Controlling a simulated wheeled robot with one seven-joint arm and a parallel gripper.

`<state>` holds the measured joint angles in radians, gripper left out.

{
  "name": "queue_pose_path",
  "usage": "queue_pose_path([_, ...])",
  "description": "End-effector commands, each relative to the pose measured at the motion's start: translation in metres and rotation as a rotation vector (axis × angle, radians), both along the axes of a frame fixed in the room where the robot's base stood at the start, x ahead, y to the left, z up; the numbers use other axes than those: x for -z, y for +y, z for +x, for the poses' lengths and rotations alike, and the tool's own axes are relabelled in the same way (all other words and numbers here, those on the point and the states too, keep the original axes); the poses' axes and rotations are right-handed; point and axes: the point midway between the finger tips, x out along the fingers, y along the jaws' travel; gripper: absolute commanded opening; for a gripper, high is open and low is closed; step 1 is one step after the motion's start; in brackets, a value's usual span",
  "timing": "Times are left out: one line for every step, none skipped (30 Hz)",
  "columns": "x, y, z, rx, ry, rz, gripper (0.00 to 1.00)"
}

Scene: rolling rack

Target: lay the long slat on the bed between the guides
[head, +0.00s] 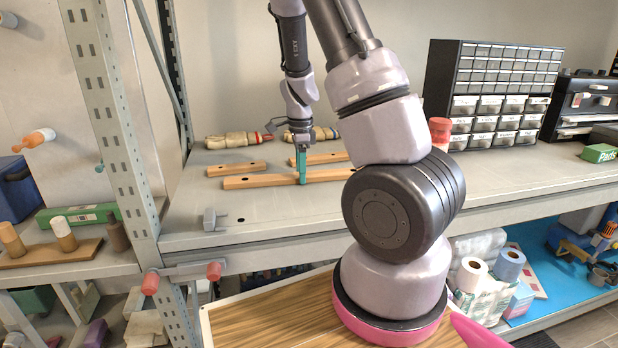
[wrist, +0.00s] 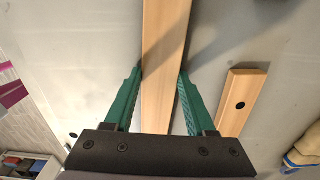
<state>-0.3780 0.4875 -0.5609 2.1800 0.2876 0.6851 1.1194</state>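The long slat (head: 258,181) is a pale wooden strip running left to right across the grey shelf, low over or on its top; I cannot tell which. My gripper (head: 302,182) points down at about its middle. In the wrist view, the slat (wrist: 165,60) runs between the green fingers of my gripper (wrist: 161,72), whose tips meet both its edges. A shorter wooden slat (head: 236,169) with dark holes lies behind it and also shows in the wrist view (wrist: 241,100). Another slat (head: 318,158) lies farther back.
Wrapped tools (head: 233,140) lie at the back. A perforated post (head: 110,110) rises at the left. A red-capped container (head: 439,130) and a drawer cabinet (head: 495,90) stand at the right.

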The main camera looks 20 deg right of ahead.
Motion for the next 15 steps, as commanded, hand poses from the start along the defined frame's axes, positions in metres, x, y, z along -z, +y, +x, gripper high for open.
queue_pose_path([-0.0001,0.0000,0.0002,0.000,0.000,0.000,0.03])
queue_pose_path([-0.0001,0.0000,0.0002,0.000,0.000,0.000,0.00])
queue_pose_path([-0.0002,0.0000,0.0002,0.000,0.000,0.000,0.00])
queue_pose_path([-0.0002,0.0000,0.0002,0.000,0.000,0.000,0.00])
queue_pose_path([-0.0002,0.0000,0.0002,0.000,0.000,0.000,0.00])
queue_pose_path([-0.0002,0.0000,0.0002,0.000,0.000,0.000,0.00])
queue_pose_path([-0.0002,0.0000,0.0002,0.000,0.000,0.000,0.00])
queue_pose_path([-0.0002,0.0000,0.0002,0.000,-0.001,0.000,0.00])
queue_pose_path([-0.0003,0.0000,0.0003,0.000,-0.001,0.000,0.00])
queue_pose_path([-0.0003,0.0000,0.0003,0.000,-0.001,0.000,0.00])
queue_pose_path([-0.0003,0.0000,0.0003,0.000,-0.001,0.000,0.00])
queue_pose_path([-0.0005,0.0000,0.0004,0.000,-0.001,0.000,0.00])
queue_pose_path([-0.0006,0.0001,0.0005,0.000,-0.001,0.000,0.00])
queue_pose_path([-0.0012,0.0001,0.0005,0.000,-0.001,0.000,0.00])
queue_pose_path([-0.0026,0.0002,0.0007,-0.001,-0.002,0.000,0.00])
